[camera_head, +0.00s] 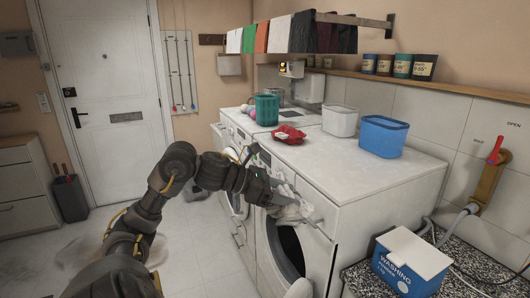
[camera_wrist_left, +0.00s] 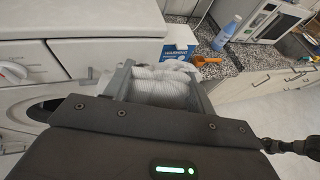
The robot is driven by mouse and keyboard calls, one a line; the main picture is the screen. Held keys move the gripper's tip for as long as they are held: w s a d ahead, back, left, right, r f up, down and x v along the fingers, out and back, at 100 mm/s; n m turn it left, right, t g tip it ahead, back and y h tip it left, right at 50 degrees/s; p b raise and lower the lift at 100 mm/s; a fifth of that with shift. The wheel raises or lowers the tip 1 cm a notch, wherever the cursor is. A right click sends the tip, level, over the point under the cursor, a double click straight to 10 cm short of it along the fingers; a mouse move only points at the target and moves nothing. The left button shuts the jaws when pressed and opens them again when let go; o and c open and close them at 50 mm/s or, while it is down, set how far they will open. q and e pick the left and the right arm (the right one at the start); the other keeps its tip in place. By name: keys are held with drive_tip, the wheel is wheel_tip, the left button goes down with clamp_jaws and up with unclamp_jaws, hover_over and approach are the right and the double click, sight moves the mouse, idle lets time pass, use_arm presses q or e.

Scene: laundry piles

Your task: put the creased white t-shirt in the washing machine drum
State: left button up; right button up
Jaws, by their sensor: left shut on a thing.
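My left gripper (camera_head: 305,212) is shut on a white, creased cloth, the t-shirt (camera_head: 287,211), in front of the nearer washing machine (camera_head: 345,172). In the left wrist view the bunched t-shirt (camera_wrist_left: 160,90) fills the space between the two fingers of my left gripper (camera_wrist_left: 162,88). The dark drum opening (camera_head: 288,252) lies just below the gripper in the head view. The round opening (camera_wrist_left: 42,108) also shows at the left of the left wrist view, with the t-shirt to its right.
On the machine tops stand a blue tub (camera_head: 383,137), a white tub (camera_head: 340,121), a green basket (camera_head: 267,109) and a red cloth (camera_head: 289,134). A washing powder box (camera_head: 408,262) stands on the speckled counter at right. A grey cloth (camera_head: 195,192) lies on the floor.

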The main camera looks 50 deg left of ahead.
use_arm(q)
drive_tip(key=s+d+f+m+g+h, duration=0.3)
drive_tip(key=d+f+m, duration=0.1)
drive_tip(key=d+f, duration=1.35)
wheel_tip(320, 180, up, 10)
drive_tip(key=d+p, duration=0.1)
drive_tip(key=p, duration=0.7)
drive_tip(key=shift+d, duration=0.4)
drive_tip(key=shift+f+h, duration=0.15)
drive_tip(key=shift+h, duration=0.15)
